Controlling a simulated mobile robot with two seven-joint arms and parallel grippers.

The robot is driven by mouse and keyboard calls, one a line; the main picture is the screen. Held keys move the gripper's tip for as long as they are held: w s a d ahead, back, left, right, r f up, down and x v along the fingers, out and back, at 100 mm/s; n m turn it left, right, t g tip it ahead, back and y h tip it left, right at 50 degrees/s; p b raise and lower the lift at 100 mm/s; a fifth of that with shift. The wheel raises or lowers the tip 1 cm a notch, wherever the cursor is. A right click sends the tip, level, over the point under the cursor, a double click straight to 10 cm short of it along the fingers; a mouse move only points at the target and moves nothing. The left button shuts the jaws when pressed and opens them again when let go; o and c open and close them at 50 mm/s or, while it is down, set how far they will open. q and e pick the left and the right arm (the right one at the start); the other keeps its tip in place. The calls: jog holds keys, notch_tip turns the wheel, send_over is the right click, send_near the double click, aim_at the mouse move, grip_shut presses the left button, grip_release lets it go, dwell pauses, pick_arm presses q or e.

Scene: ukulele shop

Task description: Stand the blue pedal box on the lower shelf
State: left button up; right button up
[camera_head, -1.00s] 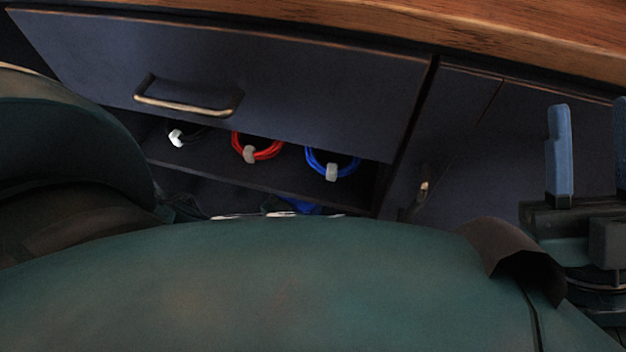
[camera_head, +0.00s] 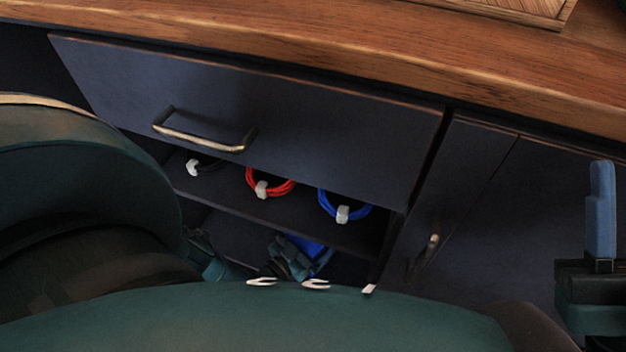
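A bright blue piece, seemingly the blue pedal box (camera_head: 312,248), shows in the lower compartment of the open cabinet, below the shelf with the coiled cables. Only a small part of it is visible. My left gripper (camera_head: 292,258) reaches into that compartment and overlaps the box in the picture. Its fingers are not clear, so I cannot tell whether it grips the box. The bottom of the box and the lower shelf's surface are mostly hidden by my own arm. My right gripper (camera_head: 602,215) is upright at the right edge, partly cut off, with no object visible at its finger.
The upper shelf (camera_head: 290,208) holds black (camera_head: 205,165), red (camera_head: 268,182) and blue (camera_head: 345,204) cable coils. A drawer front (camera_head: 250,115) with a brass handle (camera_head: 200,138) is above. A wooden counter (camera_head: 350,60) overhangs. Several pale prongs (camera_head: 315,284) show below.

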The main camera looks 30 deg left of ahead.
pick_arm(q)
jog(key=s+a, duration=0.1)
jog(key=s, duration=0.6)
pick_arm(e)
jog(key=shift+w+a+f+m+h, duration=0.1)
jog(key=shift+w+f+m+h, duration=0.05)
jog(key=shift+f+m+h, duration=0.4)
pick_arm(q)
jog(key=shift+s, duration=0.1)
pick_arm(e)
jog(key=shift+r+t, duration=0.2)
jog(key=shift+t, duration=0.1)
